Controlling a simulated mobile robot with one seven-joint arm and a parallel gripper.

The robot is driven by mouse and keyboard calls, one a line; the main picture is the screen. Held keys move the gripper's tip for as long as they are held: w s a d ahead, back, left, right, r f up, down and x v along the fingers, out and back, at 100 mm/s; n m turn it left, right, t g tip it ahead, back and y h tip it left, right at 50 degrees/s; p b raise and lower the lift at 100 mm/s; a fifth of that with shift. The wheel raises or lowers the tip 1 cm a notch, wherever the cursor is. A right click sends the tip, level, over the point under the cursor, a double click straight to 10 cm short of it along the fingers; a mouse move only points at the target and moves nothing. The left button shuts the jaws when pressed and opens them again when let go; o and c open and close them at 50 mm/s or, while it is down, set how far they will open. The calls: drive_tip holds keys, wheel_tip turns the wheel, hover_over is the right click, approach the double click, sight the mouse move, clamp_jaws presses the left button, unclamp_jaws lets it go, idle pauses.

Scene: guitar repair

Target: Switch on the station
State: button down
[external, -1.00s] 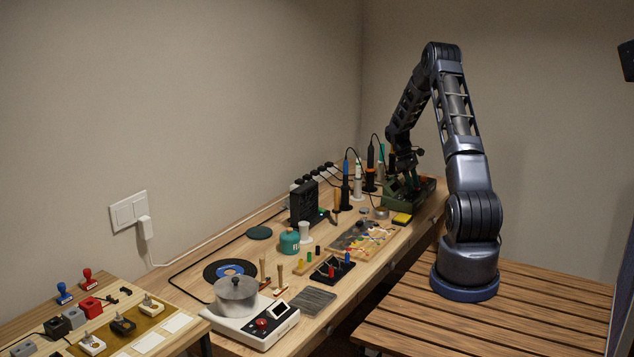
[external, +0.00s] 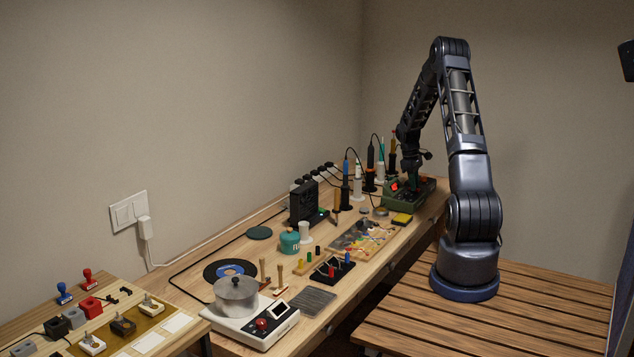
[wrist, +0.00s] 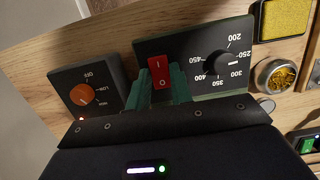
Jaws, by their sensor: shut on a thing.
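The station (external: 390,203) is a green box at the far end of the bench in the external view. In the wrist view its dark panel (wrist: 190,47) carries a black temperature dial (wrist: 222,62) marked 200 to 450 and a red rocker switch (wrist: 160,72) with I and O marks. My gripper (wrist: 161,84) has its green fingers on either side of the switch, shut on it. In the external view a bright red spot (external: 394,186) shows on the station, just under my gripper. Which way the rocker is tilted is hard to tell.
Left of the panel is a dark box with an orange knob (wrist: 84,95) marked OFF, LOW and HIGH. A yellow sponge (wrist: 283,18) and a brass wool tin (wrist: 277,76) lie to the right. Soldering irons (external: 371,165) stand close behind on the bench.

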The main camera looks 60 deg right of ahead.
drive_tip(key=shift+s+t, duration=0.15)
drive_tip(key=shift+t, duration=0.35)
drive_tip(key=c, duration=1.2)
unclamp_jaws()
drive_tip(key=shift+c, duration=0.2)
wheel_tip(320, 180, up, 11)
drive_tip(key=w, duration=0.1)
drive_tip(key=shift+f, duration=0.15)
